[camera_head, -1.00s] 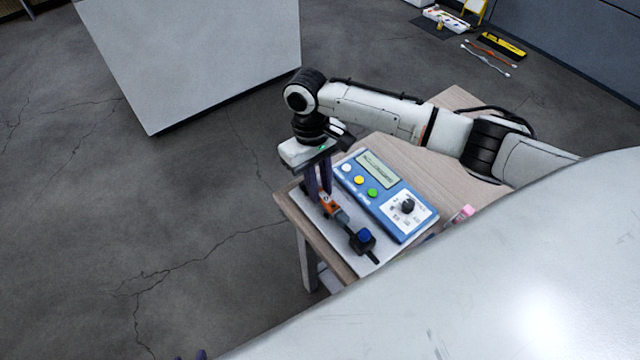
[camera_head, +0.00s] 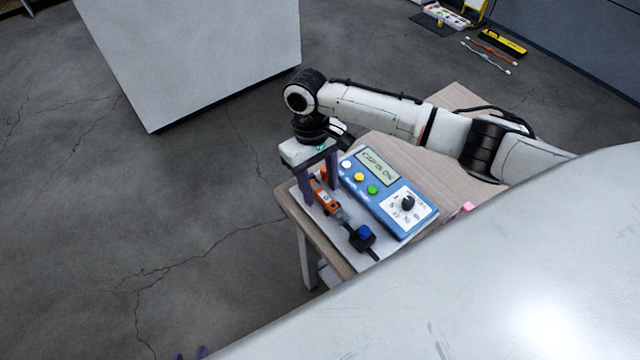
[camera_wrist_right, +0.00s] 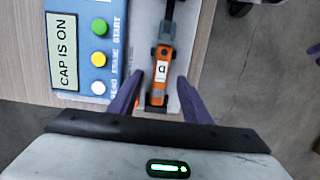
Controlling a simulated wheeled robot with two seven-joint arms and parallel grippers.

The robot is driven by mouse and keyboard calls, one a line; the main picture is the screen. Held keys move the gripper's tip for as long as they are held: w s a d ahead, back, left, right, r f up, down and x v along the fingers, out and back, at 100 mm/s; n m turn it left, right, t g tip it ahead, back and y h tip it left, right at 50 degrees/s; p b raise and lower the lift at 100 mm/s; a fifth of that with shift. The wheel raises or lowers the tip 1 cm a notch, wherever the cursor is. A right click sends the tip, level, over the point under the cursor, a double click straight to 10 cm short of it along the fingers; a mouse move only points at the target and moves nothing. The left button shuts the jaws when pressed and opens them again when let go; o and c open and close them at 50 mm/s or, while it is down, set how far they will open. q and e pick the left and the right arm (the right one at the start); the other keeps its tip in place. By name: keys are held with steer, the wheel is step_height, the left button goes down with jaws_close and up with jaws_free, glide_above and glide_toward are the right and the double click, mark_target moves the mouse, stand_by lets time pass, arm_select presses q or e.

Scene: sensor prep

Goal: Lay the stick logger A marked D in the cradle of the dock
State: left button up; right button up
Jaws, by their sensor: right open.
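The orange stick logger (camera_head: 326,200) lies on the pale dock plate (camera_head: 351,258), in line with a black block with a blue top (camera_head: 363,236). Its white label shows one letter, apparently D, in the right wrist view (camera_wrist_right: 161,72). Its rear end sits at a dark holder; the cradle's shape is mostly hidden. My right gripper (camera_head: 318,176) is open above the rear end, with a purple finger on each side, apart from the logger in the right wrist view (camera_wrist_right: 160,95). Only the purple fingertips of my left gripper (camera_head: 192,355) show at the bottom edge.
A blue meter (camera_head: 385,195) with coloured buttons stands beside the logger; its display (camera_wrist_right: 62,50) reads "CAP IS ON". The wooden table (camera_head: 455,105) is bare at the back. A large pale surface (camera_head: 480,280) fills the lower right. A pink item (camera_head: 467,208) shows at its edge.

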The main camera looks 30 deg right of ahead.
steer(key=shift+o, duration=0.2)
steer(key=shift+r, duration=0.65)
steer(key=shift+r, duration=3)
